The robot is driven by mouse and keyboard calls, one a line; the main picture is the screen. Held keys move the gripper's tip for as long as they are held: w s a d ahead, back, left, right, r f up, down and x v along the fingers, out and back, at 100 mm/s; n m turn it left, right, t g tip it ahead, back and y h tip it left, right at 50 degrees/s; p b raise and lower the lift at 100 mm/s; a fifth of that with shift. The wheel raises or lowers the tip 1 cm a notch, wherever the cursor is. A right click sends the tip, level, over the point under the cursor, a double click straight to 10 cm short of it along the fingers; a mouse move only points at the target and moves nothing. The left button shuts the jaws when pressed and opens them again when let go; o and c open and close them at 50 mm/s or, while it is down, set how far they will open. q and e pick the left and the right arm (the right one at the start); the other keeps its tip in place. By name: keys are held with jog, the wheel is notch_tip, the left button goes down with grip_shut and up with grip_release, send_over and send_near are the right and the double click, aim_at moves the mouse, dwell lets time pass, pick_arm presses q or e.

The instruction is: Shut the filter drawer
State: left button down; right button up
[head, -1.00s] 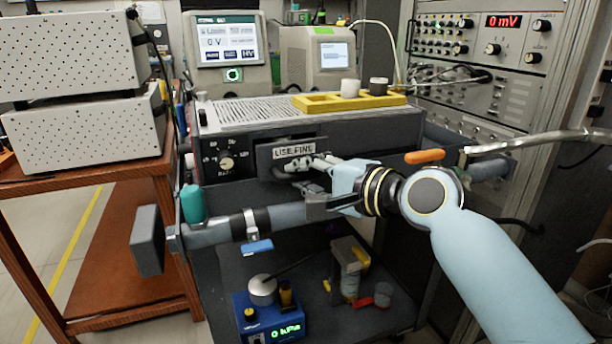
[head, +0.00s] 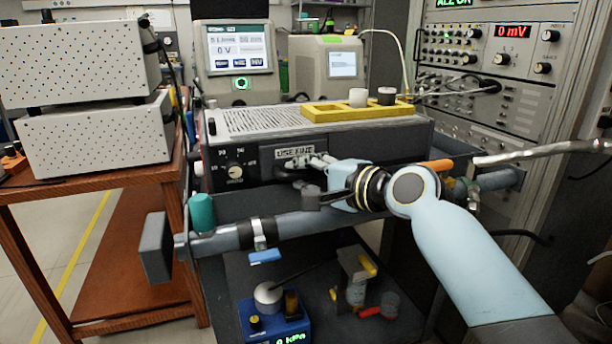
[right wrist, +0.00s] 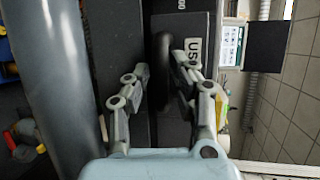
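The filter drawer's dark front (head: 262,163), with a white label, is in the grey unit on the cart in the head view. It looks about flush with the unit's face. My right gripper (head: 312,164) is at the drawer front, just under the label, and its arm covers the right part. In the right wrist view the dark drawer handle (right wrist: 163,70) lies between the two fingertips of my right gripper (right wrist: 161,75). The fingers stand apart, and I see no clear grip on the handle. My left gripper is not in view.
A grey cart rail (head: 285,227) runs in front of and below the drawer. A teal cylinder (head: 202,213) stands at its left. A yellow tray (head: 335,112) with two small cups sits on the unit. A blue device (head: 274,318) is on the shelf below.

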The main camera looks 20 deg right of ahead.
jog(key=v, duration=1.2)
dwell(0.3)
